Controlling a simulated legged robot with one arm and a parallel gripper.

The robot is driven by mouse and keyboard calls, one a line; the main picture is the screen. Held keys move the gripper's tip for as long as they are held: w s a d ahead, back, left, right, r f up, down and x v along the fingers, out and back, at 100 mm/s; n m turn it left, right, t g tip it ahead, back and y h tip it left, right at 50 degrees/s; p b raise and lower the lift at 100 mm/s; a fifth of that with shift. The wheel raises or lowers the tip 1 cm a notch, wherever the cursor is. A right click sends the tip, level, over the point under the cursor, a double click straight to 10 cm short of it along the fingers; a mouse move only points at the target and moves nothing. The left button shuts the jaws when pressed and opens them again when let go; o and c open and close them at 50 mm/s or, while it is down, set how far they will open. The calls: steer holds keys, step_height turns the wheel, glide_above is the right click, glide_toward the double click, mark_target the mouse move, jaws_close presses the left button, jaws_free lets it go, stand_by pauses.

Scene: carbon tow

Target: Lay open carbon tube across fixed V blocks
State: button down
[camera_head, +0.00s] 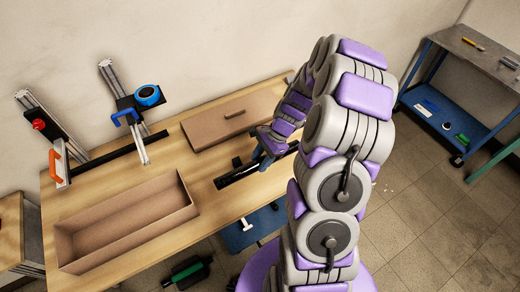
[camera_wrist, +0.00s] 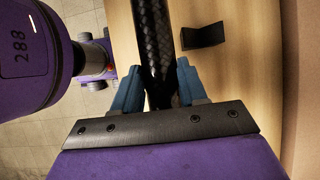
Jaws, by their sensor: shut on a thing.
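The carbon tube (camera_head: 235,176) is long, black and woven, and lies low over the right part of the wooden table. Its weave shows in the wrist view (camera_wrist: 157,45). My gripper (camera_wrist: 160,85) is shut on the tube, one blue finger on each side. In the head view my gripper (camera_head: 266,152) is at the tube's right part, partly hidden by my arm. A small black angled block (camera_wrist: 204,36), like a V block, stands beside the tube, apart from it. A small black piece (camera_head: 237,162) also shows just behind the tube. I cannot tell whether the tube touches the table.
An open brown box (camera_head: 125,238) stands at the table's front left. A shelf cart (camera_head: 455,100) is at the far right.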

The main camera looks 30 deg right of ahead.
steer(key=shift+w+d+f+b, duration=0.35)
steer(key=shift+w+d+f, duration=0.3)
steer(key=shift+w, duration=0.5)
steer(key=shift+w+d+f+b, duration=0.3)
steer(key=shift+w+d+f, duration=0.3)
steer(key=shift+w, duration=0.5)
steer(key=shift+w+d+f+b, duration=0.4)
steer(key=shift+w+f, duration=0.4)
steer(key=shift+w, duration=0.35)
steer(key=shift+f, duration=0.25)
steer(key=c, duration=0.5)
jaws_free()
steer(key=shift+r, duration=0.1)
